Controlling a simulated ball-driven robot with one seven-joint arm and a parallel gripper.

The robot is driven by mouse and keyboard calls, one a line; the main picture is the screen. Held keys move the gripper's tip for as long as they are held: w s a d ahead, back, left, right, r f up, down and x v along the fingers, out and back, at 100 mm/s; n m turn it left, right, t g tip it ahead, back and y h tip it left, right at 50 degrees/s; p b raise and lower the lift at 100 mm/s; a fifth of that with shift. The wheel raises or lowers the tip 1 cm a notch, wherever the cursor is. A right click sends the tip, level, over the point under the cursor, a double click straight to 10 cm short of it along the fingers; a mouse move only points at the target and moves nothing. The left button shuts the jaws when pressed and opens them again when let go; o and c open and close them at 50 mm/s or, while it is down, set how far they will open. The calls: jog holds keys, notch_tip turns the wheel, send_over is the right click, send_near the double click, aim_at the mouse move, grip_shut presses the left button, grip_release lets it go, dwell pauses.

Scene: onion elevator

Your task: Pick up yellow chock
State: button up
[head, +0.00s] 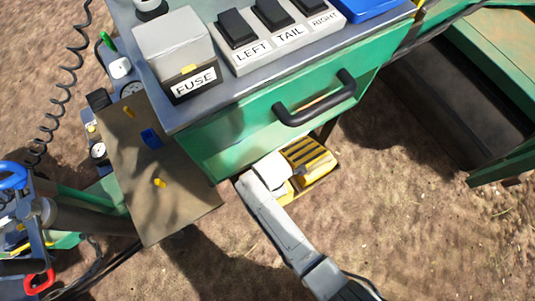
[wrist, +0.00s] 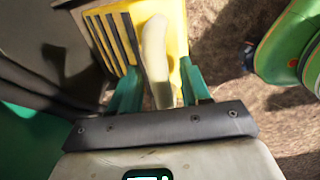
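The yellow chock (head: 312,160) sits on the ground under the front edge of the green cabinet, with dark slots across its top. In the wrist view the chock (wrist: 108,30) fills the upper middle, and a cream-coloured bar (wrist: 154,45) on it runs toward my gripper. My gripper (wrist: 160,78) is low at the chock, its green fingers apart on either side of the bar. Gaps show between the bar and the fingers. In the head view my wrist hides the fingers and part of the chock.
The green cabinet (head: 230,135) with a black drawer handle (head: 315,98) overhangs the chock. A brown panel (head: 155,170) with yellow knobs stands to the left. A green frame (head: 500,65) stands at right. Bare dirt (head: 420,220) is open at lower right.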

grip_shut()
dwell(0.5)
dwell(0.6)
jog(key=shift+w+r, duration=0.1)
